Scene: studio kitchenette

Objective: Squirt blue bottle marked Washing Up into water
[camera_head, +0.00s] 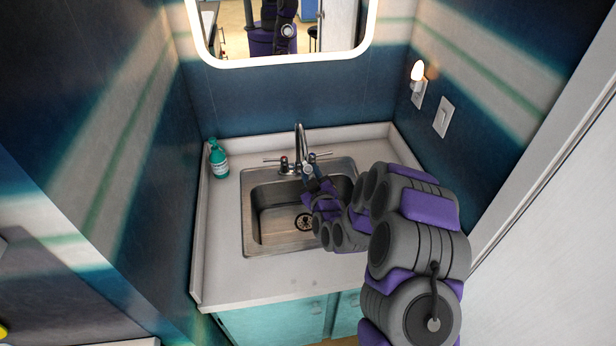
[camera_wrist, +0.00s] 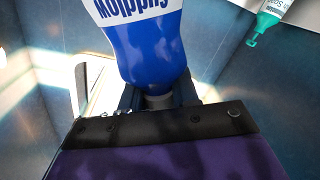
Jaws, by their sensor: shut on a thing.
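A blue bottle (camera_wrist: 148,48) with a white label and upside-down blue lettering fills the top middle of the wrist view. I cannot read "Washing Up" on it. Its narrow grey end sits between the dark fingers of my gripper (camera_wrist: 158,100), which is shut on it. In the head view my gripper (camera_head: 314,188) is over the steel sink (camera_head: 262,222), just below the tap (camera_head: 299,145). There the bottle is hidden or too small to make out. The drain shows in the basin, and I cannot tell whether water is in it.
A teal soap bottle (camera_head: 218,160) stands on the counter (camera_head: 222,252) at the back left. It also shows in the wrist view (camera_wrist: 268,20). Walls close in on both sides, with a lit mirror (camera_head: 283,62) behind. The counter's left and front are clear.

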